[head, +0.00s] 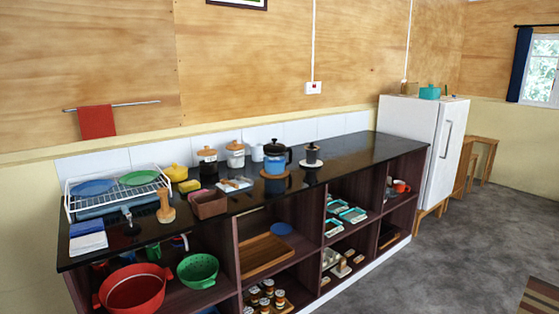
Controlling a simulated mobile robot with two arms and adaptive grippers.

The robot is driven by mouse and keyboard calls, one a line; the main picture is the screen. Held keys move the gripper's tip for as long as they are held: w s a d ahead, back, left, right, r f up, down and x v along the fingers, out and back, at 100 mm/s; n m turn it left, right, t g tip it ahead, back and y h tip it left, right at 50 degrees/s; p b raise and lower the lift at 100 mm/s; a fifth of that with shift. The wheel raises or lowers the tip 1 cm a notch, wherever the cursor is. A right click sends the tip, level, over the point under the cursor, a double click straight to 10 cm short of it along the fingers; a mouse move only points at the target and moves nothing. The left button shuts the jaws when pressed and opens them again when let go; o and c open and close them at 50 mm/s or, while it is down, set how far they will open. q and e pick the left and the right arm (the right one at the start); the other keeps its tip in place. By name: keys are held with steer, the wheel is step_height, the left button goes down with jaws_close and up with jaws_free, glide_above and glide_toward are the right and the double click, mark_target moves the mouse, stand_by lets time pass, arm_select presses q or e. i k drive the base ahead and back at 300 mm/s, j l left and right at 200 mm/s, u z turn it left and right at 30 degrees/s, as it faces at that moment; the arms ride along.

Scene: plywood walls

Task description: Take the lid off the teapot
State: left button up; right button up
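Neither of my grippers shows in the head view.
The long black counter (345,160) has open shelves below, holding bowls and trays. Canisters (235,156) stand left of the blue pot, and a dark small pot (312,154) stands right. A dish rack (120,192) is at the left end. Grey floor (440,240) is clear in front.

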mark_target(268, 148)
steer(key=i+z, duration=0.15)
steer(key=i, duration=0.35)
steer(key=i+j+z, duration=0.15)
steer(key=i, duration=0.4)
steer(key=i+j+z, duration=0.15)
steer(key=i, duration=0.35)
